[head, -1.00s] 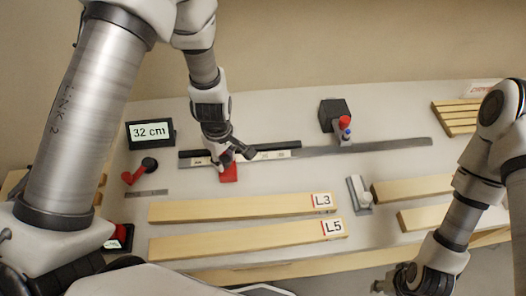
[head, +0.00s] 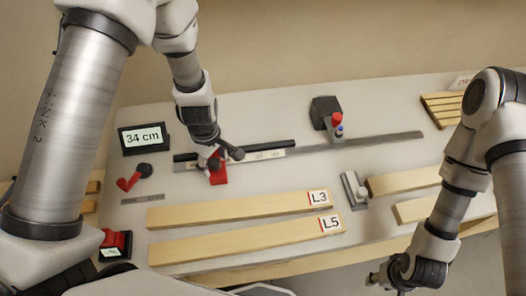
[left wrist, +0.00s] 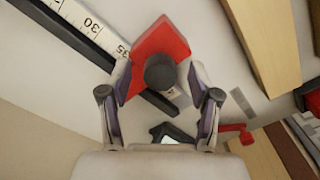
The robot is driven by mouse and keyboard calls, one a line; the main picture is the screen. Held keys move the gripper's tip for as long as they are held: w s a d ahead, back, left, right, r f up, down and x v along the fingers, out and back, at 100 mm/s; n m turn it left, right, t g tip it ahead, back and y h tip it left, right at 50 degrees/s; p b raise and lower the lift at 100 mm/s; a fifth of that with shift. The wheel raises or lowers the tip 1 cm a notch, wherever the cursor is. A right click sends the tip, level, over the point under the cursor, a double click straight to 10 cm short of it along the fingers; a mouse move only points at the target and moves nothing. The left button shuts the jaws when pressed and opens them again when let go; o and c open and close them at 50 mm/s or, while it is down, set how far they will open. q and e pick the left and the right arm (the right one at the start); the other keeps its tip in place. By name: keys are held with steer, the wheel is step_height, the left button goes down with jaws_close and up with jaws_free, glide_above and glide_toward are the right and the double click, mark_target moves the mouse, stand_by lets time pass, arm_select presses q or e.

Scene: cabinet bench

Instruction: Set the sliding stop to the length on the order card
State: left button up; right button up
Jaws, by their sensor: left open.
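The order card (head: 142,138) is a dark-framed display at the back left and reads "34 cm". The red sliding stop (head: 218,174) sits on the ruled rail near its left end. In the left wrist view the red stop (left wrist: 160,52) has a dark round knob (left wrist: 160,72) on top, and scale marks 30 and 35 show beside it. My left gripper (head: 214,157) is open over the stop. In the left wrist view its fingers (left wrist: 160,92) stand on either side of the knob; contact is unclear. My right gripper (head: 378,280) is low at the right, its fingers too small to judge.
Boards L3 (head: 240,209) and L5 (head: 245,240) lie in front of the rail. A dark block with a red knob (head: 337,118) stands behind the rail. A grey clamp-like piece (head: 354,190), a red lever (head: 128,183) and a red device (head: 115,244) are nearby.

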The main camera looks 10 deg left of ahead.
arm_select(q)
step_height(320, 180, up, 6)
steer(key=p, duration=0.5)
steer(key=shift+r, duration=0.25)
step_height(320, 180, up, 2)
steer(key=shift+r+p, duration=0.1)
steer(key=shift+p, duration=0.3)
